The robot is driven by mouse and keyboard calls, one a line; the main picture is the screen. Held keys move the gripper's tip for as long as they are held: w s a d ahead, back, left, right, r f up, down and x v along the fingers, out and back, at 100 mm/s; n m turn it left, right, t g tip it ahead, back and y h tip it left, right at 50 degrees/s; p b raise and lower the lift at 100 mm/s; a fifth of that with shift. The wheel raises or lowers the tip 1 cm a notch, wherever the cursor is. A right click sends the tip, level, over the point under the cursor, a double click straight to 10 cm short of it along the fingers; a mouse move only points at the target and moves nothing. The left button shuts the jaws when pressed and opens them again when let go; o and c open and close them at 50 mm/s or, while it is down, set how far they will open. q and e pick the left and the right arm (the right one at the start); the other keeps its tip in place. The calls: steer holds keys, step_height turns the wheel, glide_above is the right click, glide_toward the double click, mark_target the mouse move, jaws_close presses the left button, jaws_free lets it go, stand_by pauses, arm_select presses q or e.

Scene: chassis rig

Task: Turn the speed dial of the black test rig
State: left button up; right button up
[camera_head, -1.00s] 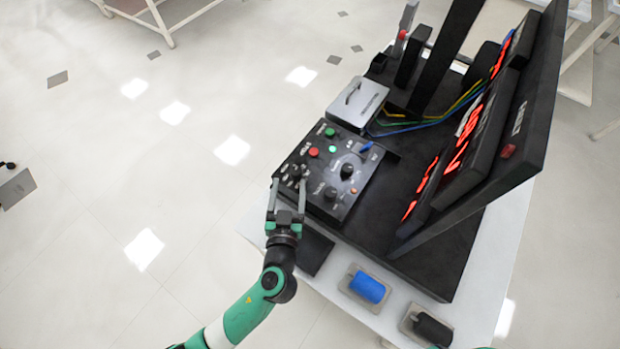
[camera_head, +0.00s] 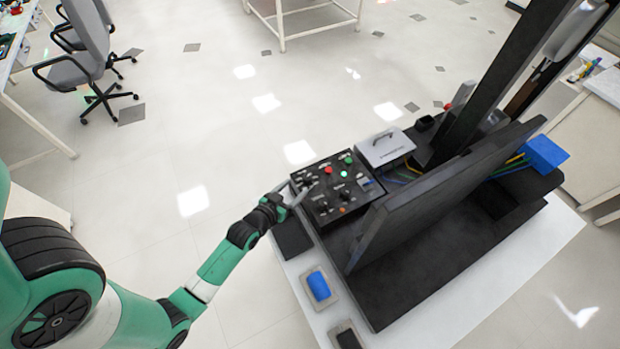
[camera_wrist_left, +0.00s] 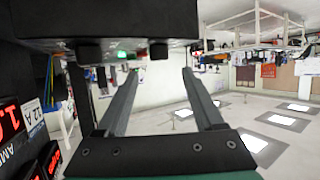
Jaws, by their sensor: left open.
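The black test rig (camera_head: 440,265) stands on a white table, with its control panel (camera_head: 359,206) at the near left. The panel carries a red button (camera_head: 328,170), green lights and several black dials, including one in the middle (camera_head: 345,194) and one at the front (camera_head: 322,207). Which one is the speed dial I cannot read. My left gripper (camera_head: 301,194) is at the panel's left edge, open. In the left wrist view its open fingers (camera_wrist_left: 159,73) hold nothing; a dark knob (camera_wrist_left: 158,51) hangs from the inverted panel, between the fingers sideways.
A silver box with a handle (camera_head: 385,148) sits behind the panel. The rig's tall tilted screen (camera_head: 430,200) rises to the right. Open floor (camera_head: 150,235) is on the left.

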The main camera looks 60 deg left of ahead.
mark_target(307, 178)
arm_select(q)
steer(key=b+x, duration=0.2)
steer(key=x, duration=0.5)
steer(key=shift+w+f, duration=0.2)
steer(key=shift+w+a+f, duration=0.15)
steer(key=shift+w+a, duration=0.2)
steer(key=shift+w, duration=0.15)
steer(key=shift+c, duration=0.2)
jaws_close()
